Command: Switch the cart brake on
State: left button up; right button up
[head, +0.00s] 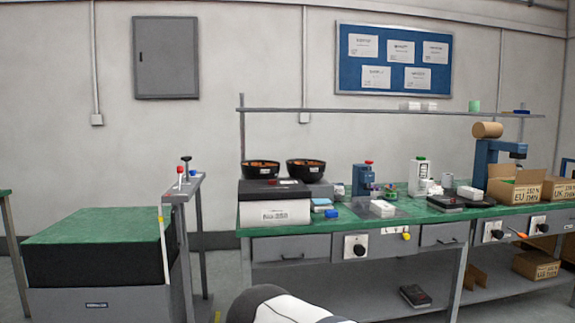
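A grey cart-like unit (60,304) with a black block and green top (95,228) stands at the left. A narrow grey stand (190,187) rises at its right side. On the stand's top are a small red-topped lever (180,176), a taller black-topped one (186,162) and a small blue part (193,172). I cannot tell which part, if any, is the cart brake, or its setting. Part of my own white and black arm shows at the bottom middle. Neither gripper is in view.
A green-topped workbench (345,222) fills the right, with two black bowls, small devices and cardboard boxes (515,185) on it. Dials (355,246) sit on its front. Some floor shows between the stand and bench. A grey wall cabinet (166,58) hangs behind.

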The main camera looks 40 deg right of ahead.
aim_at(180, 169)
jog(key=z, duration=0.75)
jog(key=i+j+z, duration=0.3)
jog(key=i+j, duration=0.35)
jog(key=i+j+z, duration=0.3)
jog(key=i+j, duration=0.5)
